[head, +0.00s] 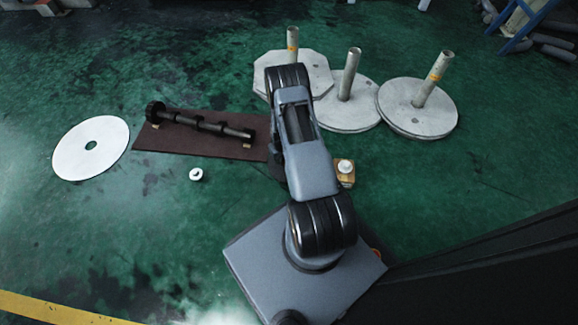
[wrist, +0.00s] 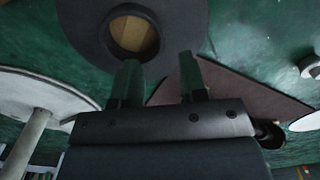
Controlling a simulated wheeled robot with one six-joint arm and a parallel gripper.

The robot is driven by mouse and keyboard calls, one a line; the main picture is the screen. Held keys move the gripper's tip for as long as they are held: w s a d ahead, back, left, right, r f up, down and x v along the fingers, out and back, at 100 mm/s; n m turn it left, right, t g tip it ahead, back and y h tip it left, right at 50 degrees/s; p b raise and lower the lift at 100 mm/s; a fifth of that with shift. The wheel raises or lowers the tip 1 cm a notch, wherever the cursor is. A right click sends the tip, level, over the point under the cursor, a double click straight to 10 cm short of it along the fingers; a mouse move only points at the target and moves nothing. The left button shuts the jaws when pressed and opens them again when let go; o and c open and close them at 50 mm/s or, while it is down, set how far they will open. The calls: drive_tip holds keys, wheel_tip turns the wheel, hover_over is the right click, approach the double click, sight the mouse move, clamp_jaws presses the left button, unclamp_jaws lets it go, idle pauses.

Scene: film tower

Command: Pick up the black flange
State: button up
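A dark round flange (wrist: 88,28) with a large hole fills the upper left of the wrist view. A wooden surface (wrist: 134,34) shows through the hole. My gripper (wrist: 159,62) is open, its two fingers apart, with the tips overlapping the flange's near rim in the picture. I cannot tell whether they touch it. Nothing is clearly held between them. In the head view my arm hides the gripper and most or all of the flange.
A black stepped shaft (head: 200,123) lies on a brown board (head: 180,145). A white disc (head: 68,155) and a small white ring (head: 196,174) lie on the green floor. Grey bases with posts (head: 420,112) stand behind my arm. A small wooden block (head: 346,183) sits right of it.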

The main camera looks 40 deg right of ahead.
sight(278, 171)
drive_tip(key=shift+f+b, duration=1.8)
drive_tip(key=shift+f, duration=1.3)
drive_tip(key=shift+r, duration=0.1)
clamp_jaws()
